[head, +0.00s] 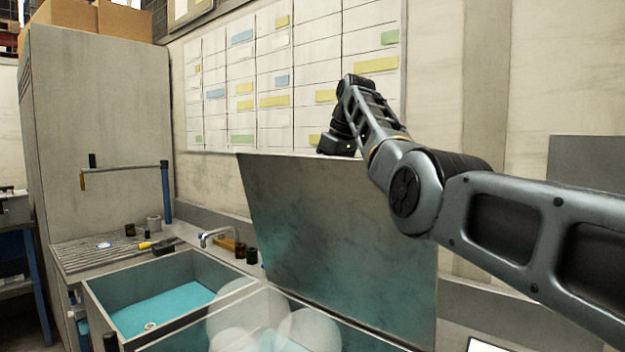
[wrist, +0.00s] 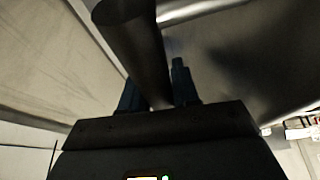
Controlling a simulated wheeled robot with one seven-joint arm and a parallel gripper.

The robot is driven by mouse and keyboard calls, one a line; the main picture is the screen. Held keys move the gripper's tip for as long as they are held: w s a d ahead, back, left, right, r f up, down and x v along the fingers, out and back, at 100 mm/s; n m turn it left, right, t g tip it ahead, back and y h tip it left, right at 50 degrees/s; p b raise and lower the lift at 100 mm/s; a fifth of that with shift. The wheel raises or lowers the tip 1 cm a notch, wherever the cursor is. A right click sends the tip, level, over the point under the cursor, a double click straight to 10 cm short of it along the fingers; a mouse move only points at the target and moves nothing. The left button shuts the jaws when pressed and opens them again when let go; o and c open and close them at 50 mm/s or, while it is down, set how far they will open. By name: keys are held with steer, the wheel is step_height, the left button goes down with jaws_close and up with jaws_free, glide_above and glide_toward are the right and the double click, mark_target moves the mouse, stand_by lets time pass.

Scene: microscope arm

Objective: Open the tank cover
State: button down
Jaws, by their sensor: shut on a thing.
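The tank cover (head: 345,240) is a large grey metal panel standing steeply raised above the right-hand tank (head: 170,345) in the head view. Its underside faces the head camera. My gripper (head: 337,147) is at the cover's top edge. In the wrist view, my gripper (wrist: 157,88) has its blue fingers closed around a dark round bar, the handle (wrist: 135,40). The cover (wrist: 240,55) fills the upper right of that view. The handle is hidden behind the cover and gripper in the head view.
Pale translucent spheres (head: 265,320) show in the right-hand tank. A sink with blue liquid (head: 165,305) lies to its left. A tap (head: 215,238), small bottles and a draining counter (head: 105,258) are behind. A wall with a chart (head: 290,70) stands close behind the cover.

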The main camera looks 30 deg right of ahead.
steer(key=shift+d+f, duration=0.1)
steer(key=shift+d, duration=0.15)
steer(key=c, duration=0.9)
jaws_free()
steer(key=b+v, duration=0.1)
steer(key=v, duration=0.6)
steer(key=shift+s+r, duration=0.1)
steer(key=shift+r, duration=0.25)
